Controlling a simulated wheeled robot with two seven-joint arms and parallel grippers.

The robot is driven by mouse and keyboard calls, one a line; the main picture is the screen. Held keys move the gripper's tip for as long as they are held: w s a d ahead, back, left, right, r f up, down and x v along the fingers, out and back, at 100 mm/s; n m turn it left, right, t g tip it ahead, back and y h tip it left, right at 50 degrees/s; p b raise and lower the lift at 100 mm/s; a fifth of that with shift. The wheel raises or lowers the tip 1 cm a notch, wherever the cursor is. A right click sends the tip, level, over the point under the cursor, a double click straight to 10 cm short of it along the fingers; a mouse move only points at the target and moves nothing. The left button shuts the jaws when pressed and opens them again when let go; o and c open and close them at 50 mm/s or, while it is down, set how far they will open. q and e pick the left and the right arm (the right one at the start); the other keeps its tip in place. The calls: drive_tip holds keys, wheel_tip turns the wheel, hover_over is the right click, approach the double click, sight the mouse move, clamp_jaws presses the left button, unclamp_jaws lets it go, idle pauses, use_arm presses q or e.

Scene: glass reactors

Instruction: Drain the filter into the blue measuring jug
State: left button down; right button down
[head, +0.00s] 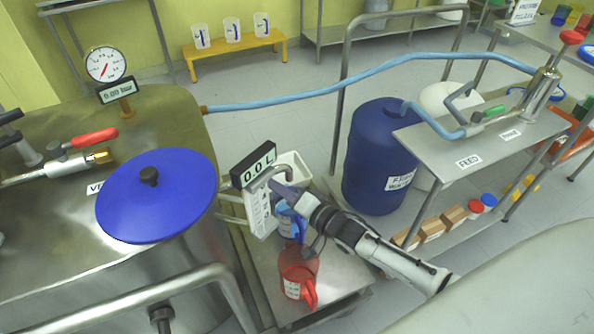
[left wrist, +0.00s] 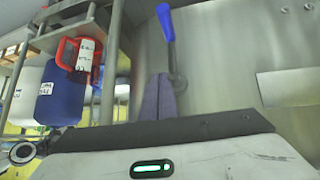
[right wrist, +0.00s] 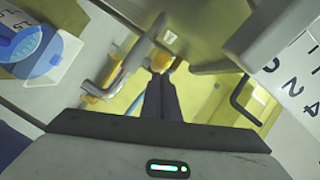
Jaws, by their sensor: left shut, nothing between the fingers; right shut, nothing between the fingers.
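The steel filter vessel (head: 60,255) with a blue round lid (head: 157,190) fills the left of the head view. A blue jug (head: 288,222) stands on a low steel shelf beside it, partly hidden by my right gripper and a red jug (head: 298,268). My right gripper (head: 278,188) is shut and empty, above the blue jug and close to the white graduated panel (head: 259,214). The red jug (left wrist: 80,54) also shows there.
A display (head: 253,165) reading 0.0 L is above the panel. A blue drum (head: 380,155) and a steel cart (head: 490,140) stand at right, joined to the vessel by a blue hose (head: 330,87). The floor behind is clear up to a yellow bench (head: 235,48).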

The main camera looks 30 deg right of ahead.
use_arm(q)
drive_tip(key=shift+s+a+f, duration=0.1)
drive_tip(key=shift+s+f, duration=0.2)
drive_tip(key=shift+s, duration=0.05)
use_arm(e)
drive_tip(key=shift+s+a+f, duration=0.1)
drive_tip(key=shift+s+a, duration=0.1)
drive_tip(key=shift+a, duration=0.3)
drive_tip(key=s+d+r+p, duration=0.3)
drive_tip(key=s+d, duration=0.3)
drive_tip(key=s, duration=0.4)
use_arm(q)
drive_tip(key=shift+s+a+r, duration=0.1)
drive_tip(key=shift+a+r, duration=0.1)
drive_tip(key=shift+r, duration=0.3)
drive_tip(key=shift+a+r, duration=0.2)
drive_tip(key=shift+r, duration=0.3)
use_arm(e)
drive_tip(key=s+a+f+n+g+h, duration=0.1)
drive_tip(key=s+a+f+n+g, duration=0.2)
drive_tip(key=s, duration=0.6)
drive_tip(key=s+a+f+n+g+h, duration=0.1)
drive_tip(key=s+a+f+n+g, duration=0.3)
drive_tip(key=s+a+f+n, duration=0.3)
drive_tip(key=shift+s+f+n+h, duration=0.45)
drive_tip(key=shift+s+f, duration=0.35)
drive_tip(key=shift+s, duration=0.3)
